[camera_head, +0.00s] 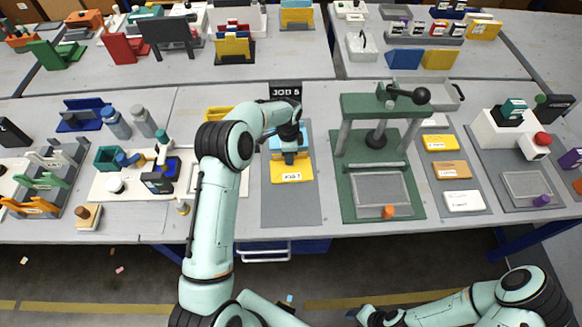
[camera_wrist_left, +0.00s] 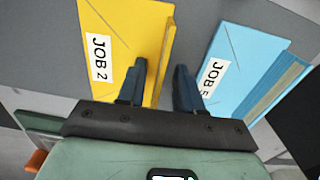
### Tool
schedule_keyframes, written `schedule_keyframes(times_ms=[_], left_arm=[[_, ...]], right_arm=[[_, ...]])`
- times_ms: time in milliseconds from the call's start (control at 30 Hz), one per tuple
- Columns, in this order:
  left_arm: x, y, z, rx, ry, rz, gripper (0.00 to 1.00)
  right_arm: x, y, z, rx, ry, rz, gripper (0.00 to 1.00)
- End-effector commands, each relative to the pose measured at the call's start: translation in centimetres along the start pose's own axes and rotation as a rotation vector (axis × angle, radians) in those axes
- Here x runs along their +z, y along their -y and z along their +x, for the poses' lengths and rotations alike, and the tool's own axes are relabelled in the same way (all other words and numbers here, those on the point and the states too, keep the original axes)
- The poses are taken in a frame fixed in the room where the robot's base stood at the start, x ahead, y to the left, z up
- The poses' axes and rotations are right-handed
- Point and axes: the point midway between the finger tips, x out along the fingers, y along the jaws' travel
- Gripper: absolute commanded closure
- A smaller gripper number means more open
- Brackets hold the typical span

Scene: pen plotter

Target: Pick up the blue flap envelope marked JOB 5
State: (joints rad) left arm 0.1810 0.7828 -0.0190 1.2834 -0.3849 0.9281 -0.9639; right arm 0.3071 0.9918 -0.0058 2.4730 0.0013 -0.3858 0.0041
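The blue flap envelope (camera_wrist_left: 250,62) lies on a grey mat at the right of the left wrist view, its white label partly hidden by a finger. In the head view the blue envelope (camera_head: 275,143) is mostly behind my left gripper (camera_head: 289,158). A yellow envelope marked JOB 2 (camera_head: 292,177) lies on the near side; it also shows in the left wrist view (camera_wrist_left: 125,35).
A black sign reading JOB 5 (camera_head: 286,92) stands behind the mat (camera_head: 290,211). A green press (camera_head: 384,104) stands close on the right. A tray with a dark stapler-like block (camera_head: 158,182) is on the left. The near part of the mat is bare.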

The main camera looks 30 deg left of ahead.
Motion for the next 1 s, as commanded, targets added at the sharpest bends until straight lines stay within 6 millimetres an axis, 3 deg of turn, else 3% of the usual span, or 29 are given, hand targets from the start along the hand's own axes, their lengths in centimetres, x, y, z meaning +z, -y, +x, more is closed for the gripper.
schedule_keyframes(times_ms=[167,300,733,867,1000], left_arm=[[0.0,0.0,0.0,-0.001,0.0,0.0,0.65],[0.0,0.0,0.0,-0.001,0.0,0.0,1.0],[0.0,0.1,-0.8,-0.004,-0.002,0.0,1.0],[0.0,0.1,-3.0,-0.006,-0.003,0.0,1.0],[-0.1,0.2,-6.8,-0.008,-0.004,0.001,1.0]], right_arm=[[0.0,0.0,0.0,0.0,0.0,0.0,0.57],[0.0,0.0,0.0,0.0,0.0,0.0,0.57],[0.0,0.0,0.0,0.0,0.0,0.0,0.57],[-0.1,0.0,-0.1,0.0,-0.001,0.0,0.57],[-0.2,0.2,-0.3,-0.001,-0.003,-0.001,0.57]])
